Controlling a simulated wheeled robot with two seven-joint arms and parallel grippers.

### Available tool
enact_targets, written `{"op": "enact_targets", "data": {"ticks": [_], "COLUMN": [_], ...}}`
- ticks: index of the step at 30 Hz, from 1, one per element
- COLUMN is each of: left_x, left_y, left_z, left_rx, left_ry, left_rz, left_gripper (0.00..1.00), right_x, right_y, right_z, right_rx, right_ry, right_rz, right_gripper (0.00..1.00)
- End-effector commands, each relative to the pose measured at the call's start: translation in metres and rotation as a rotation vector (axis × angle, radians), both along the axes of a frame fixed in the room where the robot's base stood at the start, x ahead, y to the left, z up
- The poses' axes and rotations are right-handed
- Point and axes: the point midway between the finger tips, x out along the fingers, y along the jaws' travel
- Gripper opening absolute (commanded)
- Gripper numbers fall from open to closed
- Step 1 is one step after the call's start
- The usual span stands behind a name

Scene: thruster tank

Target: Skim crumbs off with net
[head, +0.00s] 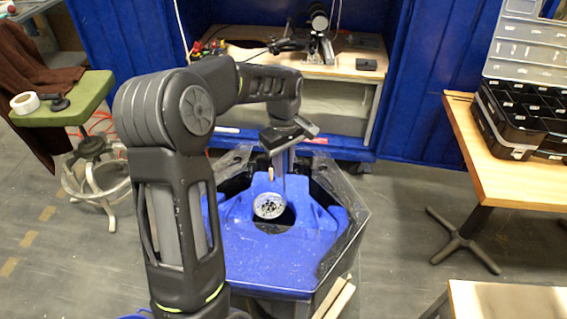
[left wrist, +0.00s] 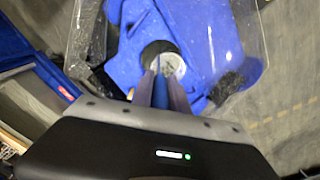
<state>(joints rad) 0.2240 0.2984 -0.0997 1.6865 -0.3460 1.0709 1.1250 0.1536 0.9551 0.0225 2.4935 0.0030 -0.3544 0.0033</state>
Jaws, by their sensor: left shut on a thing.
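The thruster tank (head: 345,245) is a dark-walled tub with a clear rim and a moulded blue inside. It also shows in the left wrist view (left wrist: 215,45). My left gripper (head: 279,172) points down over it. In the left wrist view its fingers (left wrist: 160,88) are shut on a slim blue piece, seemingly the handle of the net. A round, white-rimmed disc with dark specks, which looks like the net (head: 268,206), is just below the fingers, beside a dark round opening (head: 287,216). I cannot tell whether the specks are crumbs or holes. My right gripper is out of view.
A workbench (head: 350,70) with tools stands behind the tank, between blue panels. A wooden table (head: 520,180) with a black organizer case (head: 510,125) is at the right. A green-topped stool (head: 85,100) with a tape roll (head: 25,102) is at the left.

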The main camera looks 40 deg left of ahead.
Motion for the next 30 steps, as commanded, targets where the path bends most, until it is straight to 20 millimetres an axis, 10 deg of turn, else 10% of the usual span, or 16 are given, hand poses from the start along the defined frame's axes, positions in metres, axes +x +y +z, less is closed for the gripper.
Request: {"op": "enact_targets", "data": {"ticks": [30], "left_x": [0.000], "left_y": [0.000], "left_z": [-0.080], "left_rx": [0.000], "left_ry": [0.001], "left_rz": [0.000], "left_gripper": [0.00], "right_x": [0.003], "right_y": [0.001], "right_z": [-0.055], "right_rx": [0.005], "right_ry": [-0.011], "right_rz": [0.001], "right_gripper": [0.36]}}
